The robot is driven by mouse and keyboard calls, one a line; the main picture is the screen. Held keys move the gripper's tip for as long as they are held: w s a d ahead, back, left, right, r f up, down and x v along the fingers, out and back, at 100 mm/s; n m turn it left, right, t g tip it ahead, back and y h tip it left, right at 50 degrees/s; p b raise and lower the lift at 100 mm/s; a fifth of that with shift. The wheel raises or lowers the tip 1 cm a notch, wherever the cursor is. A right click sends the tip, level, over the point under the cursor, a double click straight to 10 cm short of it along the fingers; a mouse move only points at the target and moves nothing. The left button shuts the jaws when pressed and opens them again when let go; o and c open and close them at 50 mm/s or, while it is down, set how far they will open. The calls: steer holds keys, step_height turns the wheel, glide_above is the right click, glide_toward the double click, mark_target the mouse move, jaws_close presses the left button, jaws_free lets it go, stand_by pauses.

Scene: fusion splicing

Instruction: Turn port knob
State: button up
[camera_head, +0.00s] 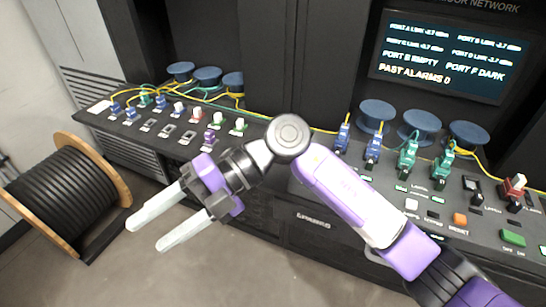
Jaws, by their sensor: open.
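My gripper (148,236) is open and empty, its two pale fingers pointing to the lower left, over the floor in front of the console. The console's right panel (425,215) carries blue and green plugs, an orange button (460,219), a green button (512,238) and a red part with a white top (515,186). The left panel (100,104) has a row of small coloured plugs, including a purple one (209,137) behind my gripper. I cannot tell which part is the port knob. My arm hides the middle of the console front.
A cable drum (65,195) with wooden flanges stands on the floor at left. Blue spools (419,123) with yellow fibres line the back of the console. A screen (440,55) lists port levels, with port E empty and port F dark. The floor below my gripper is clear.

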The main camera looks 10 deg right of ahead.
steer(key=w+d+f+m+t+h, duration=0.1)
steer(key=w+d+f+t+h, duration=0.15)
steer(key=w+d, duration=0.3)
steer(key=w+d+f+m+t+h, duration=0.1)
steer(key=w+d+f+h, duration=0.1)
steer(key=w+d+h, duration=0.35)
steer(key=w+d+r+m+h, duration=0.1)
steer(key=w+d+h, duration=0.1)
steer(key=d, duration=0.5)
steer(key=w+d+r+m+t+h, duration=0.1)
steer(key=w+d, duration=0.1)
steer(key=d, duration=0.5)
steer(key=w+d+r+h, duration=0.2)
steer(key=d, duration=0.5)
steer(key=shift+m+t+h, duration=0.3)
steer(key=shift+m+t, duration=0.05)
steer(key=shift+m, duration=0.05)
steer(key=shift+f, duration=0.35)
steer(key=shift+f+p, duration=0.5)
steer(key=shift+f, duration=3)
jaws_close()
